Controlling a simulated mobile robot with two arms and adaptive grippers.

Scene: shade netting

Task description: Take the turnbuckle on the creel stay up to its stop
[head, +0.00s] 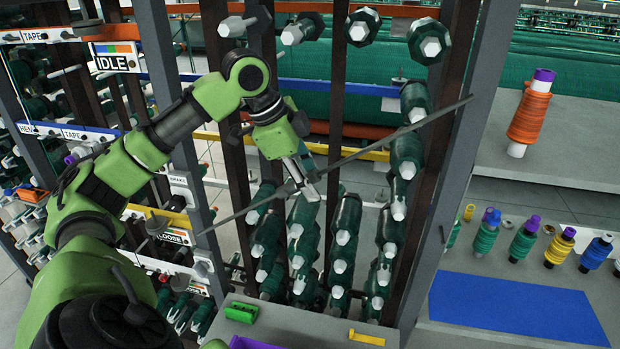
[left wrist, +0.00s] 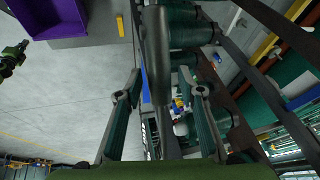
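The creel stay (head: 375,148) is a thin dark rod running diagonally across the front of the creel, low left to high right. My left gripper (head: 303,182) is at the middle of the stay. A light metal piece at the fingertips there may be part of the turnbuckle; the gripper partly hides it. In the left wrist view, a thick rounded grey bar (left wrist: 155,55), seemingly the turnbuckle body, stands between the two spread fingers of the left gripper (left wrist: 160,78). Gaps show on both sides, so the fingers look open. No stop can be made out. My right gripper is not recognisable.
Green bobbins (head: 342,235) fill the creel behind the stay, between dark uprights (head: 455,60). A grey shelf (head: 580,150) with an orange spool (head: 530,110) and a blue mat (head: 515,308) lie right. An IDLE sign (head: 115,60) hangs left.

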